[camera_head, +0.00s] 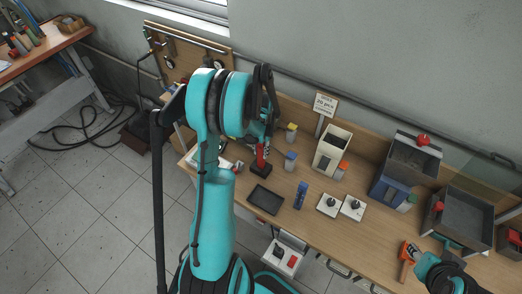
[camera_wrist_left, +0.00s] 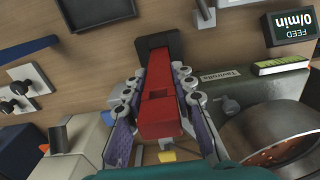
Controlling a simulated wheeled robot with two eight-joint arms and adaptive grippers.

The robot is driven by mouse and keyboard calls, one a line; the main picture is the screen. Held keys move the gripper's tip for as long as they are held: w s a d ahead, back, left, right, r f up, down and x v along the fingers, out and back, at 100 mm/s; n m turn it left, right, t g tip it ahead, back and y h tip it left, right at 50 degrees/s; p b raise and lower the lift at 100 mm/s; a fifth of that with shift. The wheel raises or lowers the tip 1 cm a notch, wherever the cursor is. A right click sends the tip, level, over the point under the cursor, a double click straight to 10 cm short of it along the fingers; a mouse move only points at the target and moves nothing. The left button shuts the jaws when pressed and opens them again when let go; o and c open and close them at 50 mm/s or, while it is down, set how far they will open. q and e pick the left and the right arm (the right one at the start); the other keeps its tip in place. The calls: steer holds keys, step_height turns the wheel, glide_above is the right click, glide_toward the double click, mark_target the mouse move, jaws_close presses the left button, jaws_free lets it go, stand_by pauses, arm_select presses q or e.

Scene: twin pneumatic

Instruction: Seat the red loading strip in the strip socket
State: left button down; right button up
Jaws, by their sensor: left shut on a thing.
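The red loading strip (camera_wrist_left: 160,90) is between the fingers of my left gripper (camera_wrist_left: 158,100), which is shut on it. In the wrist view its far end meets a dark block (camera_wrist_left: 158,42), seemingly the strip socket. In the head view a bit of the red strip (camera_head: 262,152) shows below my left gripper (camera_head: 266,125), just above the dark socket block (camera_head: 261,170) on the bench. I cannot tell how deep the end goes in. My right arm (camera_head: 448,277) shows at the lower right; its jaws cannot be made out.
A dark tray (camera_head: 265,200) lies in front of the block. A blue item (camera_head: 300,195), white switch boxes (camera_head: 340,205) and a cream bin (camera_head: 332,150) stand to the right. In the wrist view a round bowl (camera_wrist_left: 275,135) is close on the right.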

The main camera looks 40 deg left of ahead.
arm_select(q)
steer(key=shift+f+b, duration=0.6)
steer(key=shift+f, duration=0.1)
steer(key=c, duration=1.2)
jaws_free()
steer(key=shift+r, duration=0.1)
step_height(320, 180, up, 12)
steer(key=shift+d, duration=0.1)
